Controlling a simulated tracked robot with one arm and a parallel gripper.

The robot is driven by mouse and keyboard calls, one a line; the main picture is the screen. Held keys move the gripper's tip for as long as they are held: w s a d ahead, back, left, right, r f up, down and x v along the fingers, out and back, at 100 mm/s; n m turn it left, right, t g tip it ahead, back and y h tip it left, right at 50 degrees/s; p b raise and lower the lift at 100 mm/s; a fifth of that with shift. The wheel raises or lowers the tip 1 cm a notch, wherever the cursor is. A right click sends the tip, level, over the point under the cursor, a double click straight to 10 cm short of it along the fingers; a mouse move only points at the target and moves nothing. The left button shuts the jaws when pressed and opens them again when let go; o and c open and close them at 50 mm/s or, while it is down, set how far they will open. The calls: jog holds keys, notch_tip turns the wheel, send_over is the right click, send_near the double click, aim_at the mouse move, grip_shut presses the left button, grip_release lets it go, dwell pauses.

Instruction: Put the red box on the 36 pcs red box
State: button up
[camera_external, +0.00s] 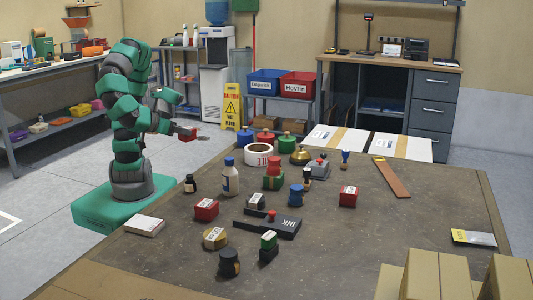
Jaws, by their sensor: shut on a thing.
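My gripper (186,130), at the end of my green and grey arm, is shut on a small red box (187,137). It holds the box in the air near the table's far left edge, apart from everything else. One red box with a white label (206,210) sits on the table at the front left. Another red box with a white label (348,196) sits right of the middle. Their label text is too small to read, so I cannot tell which is the 36 pcs one. Neither has anything on top.
The brown table (350,245) holds a white bottle (230,180), a tape roll (259,155), several stamps and a black ink pad (285,229). A white box (145,226) lies at the left edge. Cardboard boxes (437,276) stand front right. The table's right middle is mostly clear.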

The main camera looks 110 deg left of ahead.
notch_tip(320, 180, up, 10)
jog(key=w+d+r+m+t+h+p, duration=0.15)
jog(key=w+d+p, duration=0.5)
jog(key=w, duration=0.75)
jog(key=w+d+r+m+t+h+p, duration=0.1)
jog(key=w+d+r+m+t+p, duration=0.2)
jog(key=w+d, duration=0.85)
jog(key=p, duration=1.2)
send_over(341, 192)
notch_tip(341, 192, down, 9)
jog(key=shift+h, duration=0.25)
notch_tip(341, 192, down, 11)
jog(key=shift+b, duration=1.2)
jog(key=shift+a, duration=0.1)
